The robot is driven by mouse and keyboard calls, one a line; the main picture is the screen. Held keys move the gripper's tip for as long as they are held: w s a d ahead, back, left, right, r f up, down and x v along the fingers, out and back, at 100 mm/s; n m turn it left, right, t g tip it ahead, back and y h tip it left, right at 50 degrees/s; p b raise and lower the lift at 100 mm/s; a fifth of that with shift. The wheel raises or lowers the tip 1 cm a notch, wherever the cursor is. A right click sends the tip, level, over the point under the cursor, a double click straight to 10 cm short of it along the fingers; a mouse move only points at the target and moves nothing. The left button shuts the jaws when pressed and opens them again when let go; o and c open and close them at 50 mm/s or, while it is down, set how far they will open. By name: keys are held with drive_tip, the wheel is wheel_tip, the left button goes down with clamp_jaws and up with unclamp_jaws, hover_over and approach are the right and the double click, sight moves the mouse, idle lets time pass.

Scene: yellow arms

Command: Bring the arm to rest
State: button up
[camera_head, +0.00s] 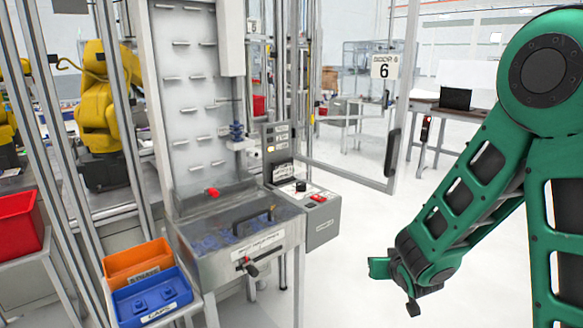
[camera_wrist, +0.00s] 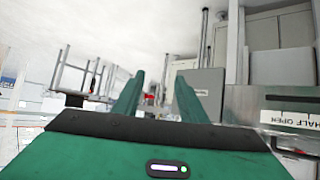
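My green arm (camera_head: 455,205) reaches down from the right side of the head view, bent at the elbow. My gripper (camera_head: 380,268) is at its low end, over the white floor and to the right of the metal workstation, apart from it. In the wrist view, the two green fingers of my gripper (camera_wrist: 157,85) stand apart with a gap between them. Nothing shows held between them.
The metal workstation (camera_head: 245,245) has a grey control box (camera_head: 318,215) on its right. An orange bin (camera_head: 137,260) and a blue bin (camera_head: 152,297) sit at lower left. A yellow robot arm (camera_head: 97,110) stands behind posts. Floor around my gripper is clear.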

drive_tip(key=s+d+r+m+g+h, duration=0.1)
drive_tip(key=s+d+r+m+g, duration=0.15)
drive_tip(key=s+d, duration=0.5)
drive_tip(key=s+d+r+m+g+h, duration=0.1)
drive_tip(key=s+d+r+g+h, duration=0.15)
drive_tip(key=s+d, duration=0.45)
drive_tip(key=s+r+m+g+y, duration=0.1)
drive_tip(key=s+r+g+y, duration=0.1)
drive_tip(key=s, duration=0.9)
drive_tip(key=s+r+m+g+y, duration=0.2)
drive_tip(key=s+r+g, duration=0.1)
drive_tip(key=s, duration=0.8)
drive_tip(key=shift+s+d+g, duration=0.25)
drive_tip(key=shift+d+g, duration=0.1)
drive_tip(key=shift+g, duration=0.15)
drive_tip(key=shift+w+f, duration=0.2)
drive_tip(key=shift+w, duration=0.45)
